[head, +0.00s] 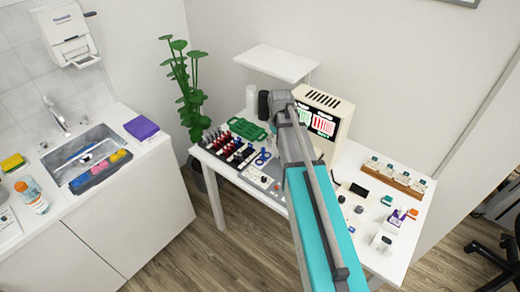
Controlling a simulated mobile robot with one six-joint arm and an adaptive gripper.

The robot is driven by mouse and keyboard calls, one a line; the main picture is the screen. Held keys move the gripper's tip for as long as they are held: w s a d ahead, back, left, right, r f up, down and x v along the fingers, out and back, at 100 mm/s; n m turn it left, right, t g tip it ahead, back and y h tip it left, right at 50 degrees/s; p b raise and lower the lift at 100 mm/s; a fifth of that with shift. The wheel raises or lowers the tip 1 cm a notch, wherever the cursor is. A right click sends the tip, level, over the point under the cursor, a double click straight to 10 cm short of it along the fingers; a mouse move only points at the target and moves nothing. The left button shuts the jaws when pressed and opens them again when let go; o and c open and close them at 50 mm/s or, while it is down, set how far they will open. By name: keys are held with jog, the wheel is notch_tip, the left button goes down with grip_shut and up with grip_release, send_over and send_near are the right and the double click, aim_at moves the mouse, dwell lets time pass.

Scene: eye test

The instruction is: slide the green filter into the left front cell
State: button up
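I cannot clearly make out a green filter. A blue frame with round openings (262,158), perhaps a trial frame with the cells, lies on the white table, too small to tell its front cells apart. A green case (247,129) lies behind it. A small teal-green item (386,200) lies on the table's right part; I cannot tell what it is. My arm crosses the middle of the view and hides part of the table. My gripper does not show.
A tray of dark and red-topped items (228,147) stands left of the blue frame. A cream device with a lit screen (323,122) stands behind my arm. A wooden rack (392,180) with several small pieces is at right. A sink counter (128,180) is at left.

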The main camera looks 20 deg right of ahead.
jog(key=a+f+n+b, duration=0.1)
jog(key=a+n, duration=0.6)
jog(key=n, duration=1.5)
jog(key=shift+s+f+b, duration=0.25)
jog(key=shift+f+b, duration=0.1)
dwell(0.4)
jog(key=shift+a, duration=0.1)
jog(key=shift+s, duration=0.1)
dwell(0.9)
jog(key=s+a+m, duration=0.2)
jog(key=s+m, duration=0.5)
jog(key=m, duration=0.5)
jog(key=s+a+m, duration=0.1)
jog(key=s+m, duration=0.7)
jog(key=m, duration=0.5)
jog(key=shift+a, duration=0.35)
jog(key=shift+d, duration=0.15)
